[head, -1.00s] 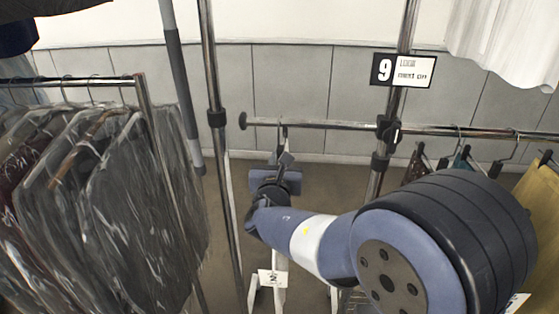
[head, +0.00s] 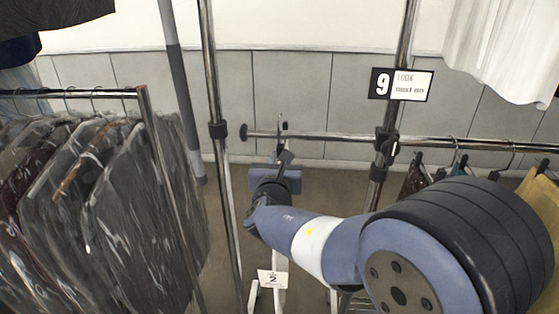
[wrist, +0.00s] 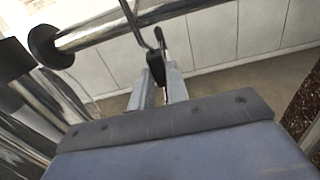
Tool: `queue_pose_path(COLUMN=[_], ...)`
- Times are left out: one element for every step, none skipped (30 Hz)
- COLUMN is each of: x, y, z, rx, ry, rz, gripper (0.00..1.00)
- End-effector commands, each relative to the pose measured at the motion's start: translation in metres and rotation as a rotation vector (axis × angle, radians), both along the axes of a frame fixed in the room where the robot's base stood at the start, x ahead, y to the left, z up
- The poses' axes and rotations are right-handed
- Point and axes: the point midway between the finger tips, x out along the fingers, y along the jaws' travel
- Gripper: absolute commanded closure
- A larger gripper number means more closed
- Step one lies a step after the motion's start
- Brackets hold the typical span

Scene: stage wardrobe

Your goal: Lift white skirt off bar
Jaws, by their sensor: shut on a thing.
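My gripper (head: 284,160) is shut on the neck of a dark hanger (wrist: 155,66), just below the chrome bar (head: 330,138). In the wrist view the two grey fingers (wrist: 160,88) close around the neck. The hanger's thin hook runs up past the bar (wrist: 130,18), and its top stands above the bar in the head view. I cannot tell whether it still touches the bar. A white strip (head: 280,252) shows below my gripper; whether it is the skirt is unclear, as my arm hides much there. A white pleated cloth (head: 500,50) hangs separately at the upper right.
A rack of bagged dark garments (head: 130,210) stands at the left. A sign marked 9 (head: 400,84) is on an upright post. More garments on hangers (head: 540,205) hang on the bar to the right. The bar's left end has a dark round cap (head: 244,132).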

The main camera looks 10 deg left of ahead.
Motion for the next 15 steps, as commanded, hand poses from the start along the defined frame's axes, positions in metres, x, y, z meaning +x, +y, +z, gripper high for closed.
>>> queue_pose_path(x=[0.000, 0.000, 0.000, 0.000, 0.000, 0.000, -0.001, -0.002, -0.003, -0.005, -0.006, -0.008, -0.010, -0.012, -0.014], y=[0.000, 0.000, 0.000, 0.000, 0.000, 0.000, 0.000, 0.000, 0.000, 0.000, 0.000, 0.000, 0.000, 0.000, 0.000], z=[0.001, 0.001, 0.001, 0.001, 0.001, 0.001, 0.001, 0.001, 0.001, 0.001, 0.001, 0.001, 0.002, 0.002, 0.002], rx=[0.001, 0.001, 0.001, 0.001, 0.001, 0.001, 0.001, 0.001, 0.001, 0.001, 0.001, 0.001, 0.001, 0.001, 0.001], ry=[-0.003, -0.003, -0.003, -0.003, -0.004, -0.004, -0.004, -0.004, -0.004, -0.004, -0.005, -0.005, -0.005, -0.005, -0.005], rz=[0.000, 0.000, 0.000, 0.000, 0.000, 0.000, 0.000, 0.000, 0.000, 0.000, 0.001, 0.001, 0.001, 0.001, 0.001], gripper=[1.00, 1.00, 1.00, 1.00, 1.00, 1.00, 1.00, 1.00, 1.00, 1.00, 1.00, 1.00, 1.00, 1.00, 1.00])
